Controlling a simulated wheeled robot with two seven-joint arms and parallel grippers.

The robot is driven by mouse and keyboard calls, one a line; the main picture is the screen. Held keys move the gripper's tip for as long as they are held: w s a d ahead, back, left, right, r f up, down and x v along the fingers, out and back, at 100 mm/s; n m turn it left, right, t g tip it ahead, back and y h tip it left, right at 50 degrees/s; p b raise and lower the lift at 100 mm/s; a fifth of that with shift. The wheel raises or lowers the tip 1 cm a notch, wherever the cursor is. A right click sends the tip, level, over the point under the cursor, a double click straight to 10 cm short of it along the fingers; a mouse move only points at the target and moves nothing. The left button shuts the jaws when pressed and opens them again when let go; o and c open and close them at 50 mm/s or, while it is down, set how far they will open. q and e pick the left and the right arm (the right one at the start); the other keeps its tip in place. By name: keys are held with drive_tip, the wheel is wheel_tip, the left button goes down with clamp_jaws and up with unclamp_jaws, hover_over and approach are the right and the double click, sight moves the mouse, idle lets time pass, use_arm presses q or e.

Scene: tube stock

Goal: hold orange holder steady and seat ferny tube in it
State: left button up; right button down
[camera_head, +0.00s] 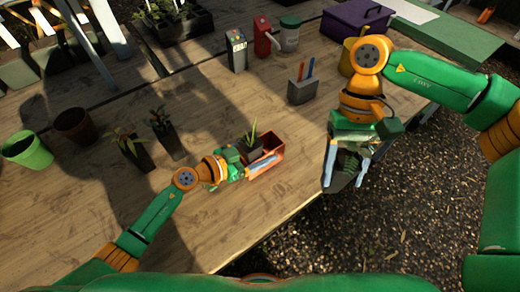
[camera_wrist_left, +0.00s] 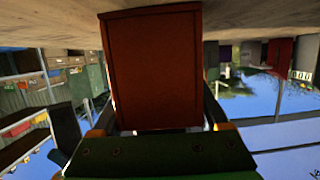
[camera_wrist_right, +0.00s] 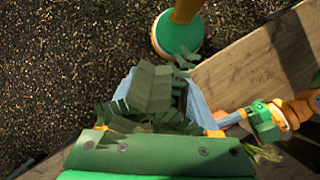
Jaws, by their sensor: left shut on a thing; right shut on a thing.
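The orange holder (camera_head: 272,142) stands on the wooden table in the head view; its wall (camera_wrist_left: 152,70) fills the middle of the left wrist view. A dark tube with a spiky plant (camera_head: 252,148) is in its left part; the right part looks empty. My left gripper (camera_head: 260,163) is shut on the holder, one finger along its near side. My right gripper (camera_head: 345,172) is shut on the ferny tube (camera_head: 341,181), held right of the holder beyond the table edge, above the gravel. Its fern leaves (camera_wrist_right: 150,92) hide most of the tube in the right wrist view.
Two potted plants in dark tubes (camera_head: 168,143) (camera_head: 138,155) stand left of the holder, with green (camera_head: 27,152) and brown (camera_head: 75,127) pots farther left. A grey pen box (camera_head: 302,91) and red can (camera_head: 263,38) stand behind. Table in front is clear.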

drive_tip(key=w+a+n+t+h, duration=0.2)
drive_tip(key=w+a+n+t, duration=0.2)
drive_tip(key=n, duration=0.8)
drive_tip(key=w+a+n+t+h, duration=0.2)
drive_tip(key=w+a+n, duration=0.5)
drive_tip(key=w+n, duration=0.5)
drive_tip(key=shift+a+r+n+t, duration=0.35)
drive_tip(key=shift+n+t, duration=0.25)
drive_tip(key=shift+t, duration=0.3)
drive_tip(key=shift+f, duration=0.15)
drive_tip(key=shift+f, duration=0.2)
